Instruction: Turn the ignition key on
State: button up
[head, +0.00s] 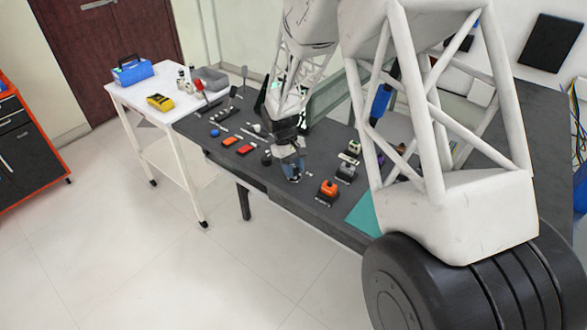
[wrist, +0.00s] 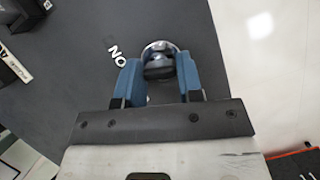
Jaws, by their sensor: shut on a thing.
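The ignition key (wrist: 159,70) is a dark grip in a round, silver-rimmed switch (wrist: 158,46) on the dark bench top. My gripper (wrist: 157,80) has its two blue fingers on either side of the key and is shut on it. A white ON label (wrist: 117,53) sits beside the switch, upside down in the wrist view. In the head view my gripper (head: 293,172) points down at the front part of the bench, and it hides the key and switch there.
The dark bench (head: 330,150) carries an orange switch (head: 329,188) to the gripper's right, and red and blue buttons (head: 229,141) and levers to its left. A black box (wrist: 10,18) shows at the wrist view's left. A white cart (head: 150,92) stands beyond the bench.

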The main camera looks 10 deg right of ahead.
jog(key=shift+m+y, duration=0.5)
jog(key=shift+m, duration=0.8)
jog(key=o, duration=0.9)
jog(key=shift+o, duration=0.2)
jog(key=v, duration=0.7)
jog(key=shift+w+r, duration=0.25)
jog(key=shift+r, duration=0.15)
